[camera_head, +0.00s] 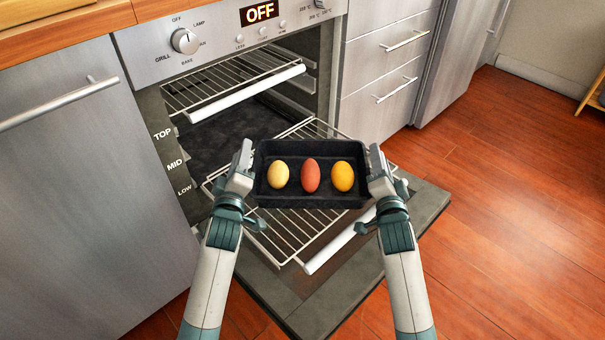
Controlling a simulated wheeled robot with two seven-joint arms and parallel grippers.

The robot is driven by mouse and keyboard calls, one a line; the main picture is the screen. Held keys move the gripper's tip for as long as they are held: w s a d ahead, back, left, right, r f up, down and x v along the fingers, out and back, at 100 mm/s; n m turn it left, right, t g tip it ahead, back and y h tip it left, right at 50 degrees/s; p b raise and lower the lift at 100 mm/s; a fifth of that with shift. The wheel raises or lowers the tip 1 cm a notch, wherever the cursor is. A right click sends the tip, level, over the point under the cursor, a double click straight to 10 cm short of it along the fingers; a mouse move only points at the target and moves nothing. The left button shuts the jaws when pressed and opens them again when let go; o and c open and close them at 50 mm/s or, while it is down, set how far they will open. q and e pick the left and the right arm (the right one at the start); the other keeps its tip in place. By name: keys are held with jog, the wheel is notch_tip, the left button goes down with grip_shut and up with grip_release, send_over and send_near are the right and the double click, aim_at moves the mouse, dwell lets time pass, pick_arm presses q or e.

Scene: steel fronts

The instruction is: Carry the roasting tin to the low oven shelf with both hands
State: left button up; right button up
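The dark roasting tin (310,201) is held level between my two hands, with a pale yellow, a red and an orange-yellow egg-shaped item in it. My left gripper (243,163) is shut on its left end and my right gripper (377,164) is shut on its right end. The tin is over the pulled-out lower wire shelf (290,228), which extends above the open oven door (322,303). The tin hides the shelf's middle, and I cannot tell the gap between them. Labels TOP, MID and LOW mark the oven's left frame.
A higher wire shelf (225,78) with a white front bar sits in the oven (215,140) above and behind the tin. The control panel reads OFF. Steel fronts flank the oven: a door (80,200) left, drawers (385,55) right. The wooden floor (510,200) at right is clear.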

pick_arm(q)
jog(key=s, duration=0.2)
jog(key=s+f, duration=0.1)
jog(key=s, duration=0.1)
jog(key=shift+s+a+f, duration=0.2)
jog(key=shift+s, duration=0.1)
pick_arm(e)
jog(key=shift+w+a+f, duration=0.1)
jog(key=shift+a+f, duration=0.1)
jog(key=shift+a, duration=0.05)
pick_arm(q)
jog(key=shift+s+r, duration=0.3)
jog(key=shift+s, duration=0.45)
jog(key=shift+s+r, duration=0.25)
jog(key=shift+s, duration=0.45)
pick_arm(e)
jog(key=shift+d, duration=0.1)
jog(key=shift+r, duration=0.1)
jog(key=s, duration=1.2)
jog(key=shift+d, duration=0.1)
pick_arm(q)
jog(key=shift+r, duration=0.15)
pick_arm(e)
jog(key=shift+r, duration=0.1)
